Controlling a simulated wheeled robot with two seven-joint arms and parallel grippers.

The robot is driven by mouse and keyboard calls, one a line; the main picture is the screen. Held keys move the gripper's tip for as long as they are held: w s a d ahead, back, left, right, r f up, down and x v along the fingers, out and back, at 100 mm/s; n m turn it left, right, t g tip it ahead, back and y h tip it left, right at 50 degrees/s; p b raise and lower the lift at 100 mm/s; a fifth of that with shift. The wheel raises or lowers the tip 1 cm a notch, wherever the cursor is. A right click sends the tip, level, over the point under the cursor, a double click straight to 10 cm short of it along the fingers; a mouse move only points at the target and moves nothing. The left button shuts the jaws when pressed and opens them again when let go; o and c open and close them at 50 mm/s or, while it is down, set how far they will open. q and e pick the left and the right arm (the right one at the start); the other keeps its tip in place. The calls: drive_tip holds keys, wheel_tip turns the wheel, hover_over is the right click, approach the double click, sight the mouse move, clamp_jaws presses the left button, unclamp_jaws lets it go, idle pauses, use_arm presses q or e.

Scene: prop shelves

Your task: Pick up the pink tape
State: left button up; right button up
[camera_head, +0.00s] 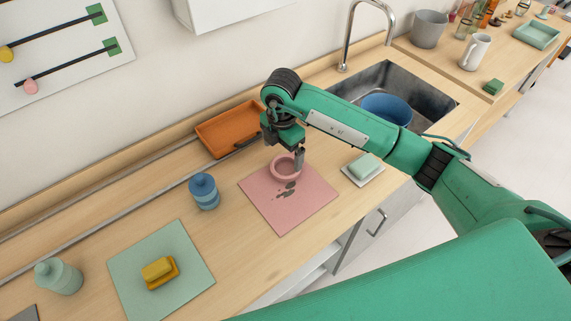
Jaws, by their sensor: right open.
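The pink tape (279,174) is a round pink ring lying on the pink square mat (268,214), near its back corner. My right gripper (297,160) reaches in from the right and points down over the tape. It is open, and its fingers overlap the tape's back right part in the picture. I cannot tell whether a finger touches the ring or hangs just above it. My left gripper is not in view.
An orange tray (211,138) stands behind the mat. A blue jar (203,192) is to the left, and a soap dish (363,169) to the right. A green mat (130,269) with a yellow block (159,270) lies front left. A sink (432,100) holds a blue bowl (386,108).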

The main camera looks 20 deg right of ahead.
sight(281, 173)
wheel_tip(281, 173, down, 3)
drive_tip(key=shift+a+f+p, duration=0.1)
drive_tip(key=shift+p, duration=0.6)
wheel_tip(281, 173, down, 3)
drive_tip(key=shift+a+r+p, duration=0.1)
drive_tip(key=shift+r+p, duration=0.1)
drive_tip(key=shift+p, duration=0.2)
drive_tip(key=shift+f, duration=0.45)
drive_tip(key=c, duration=1)
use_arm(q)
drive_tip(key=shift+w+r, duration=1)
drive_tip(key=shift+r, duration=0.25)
use_arm(e)
drive_tip(key=shift+c, duration=0.4)
